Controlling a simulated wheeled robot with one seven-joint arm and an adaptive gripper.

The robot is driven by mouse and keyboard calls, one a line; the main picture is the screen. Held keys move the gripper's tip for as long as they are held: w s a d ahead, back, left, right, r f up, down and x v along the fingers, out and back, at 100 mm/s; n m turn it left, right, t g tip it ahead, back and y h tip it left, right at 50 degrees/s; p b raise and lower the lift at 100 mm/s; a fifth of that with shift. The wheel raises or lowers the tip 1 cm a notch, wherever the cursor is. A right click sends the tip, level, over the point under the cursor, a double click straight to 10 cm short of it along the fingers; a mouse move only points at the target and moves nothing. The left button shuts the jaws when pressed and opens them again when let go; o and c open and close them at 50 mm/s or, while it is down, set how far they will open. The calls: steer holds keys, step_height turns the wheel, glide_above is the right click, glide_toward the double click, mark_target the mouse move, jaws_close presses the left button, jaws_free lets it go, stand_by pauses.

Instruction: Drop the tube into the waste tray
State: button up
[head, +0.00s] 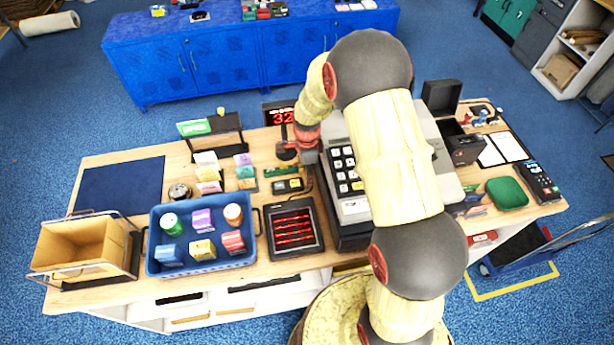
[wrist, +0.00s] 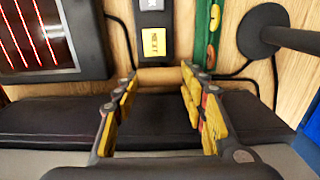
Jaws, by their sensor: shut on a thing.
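A short tan tube (wrist: 160,74) lies crosswise between the two fingertips of my gripper (wrist: 158,84) in the wrist view. My gripper is shut on it, with a yellow-padded finger at each end. In the head view my gripper (head: 309,160) is over the counter, left of the cash register, beside the display stand. The tube cannot be made out there. I cannot tell for sure which container is the waste tray. A tan open box in a wire frame (head: 82,243) stands at the counter's left end, well away from my gripper.
A blue basket (head: 206,266) of several small goods stands right of the tan box. A scanner with red lines (head: 294,229) is beside it. The register (head: 347,205) and display (head: 280,113) flank my gripper. A dark blue mat (head: 118,186) is bare.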

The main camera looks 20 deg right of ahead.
steer(key=shift+f, duration=0.85)
steer(key=o, duration=0.3)
steer(key=shift+f, duration=0.15)
steer(key=o, duration=0.5)
steer(key=shift+r, duration=0.2)
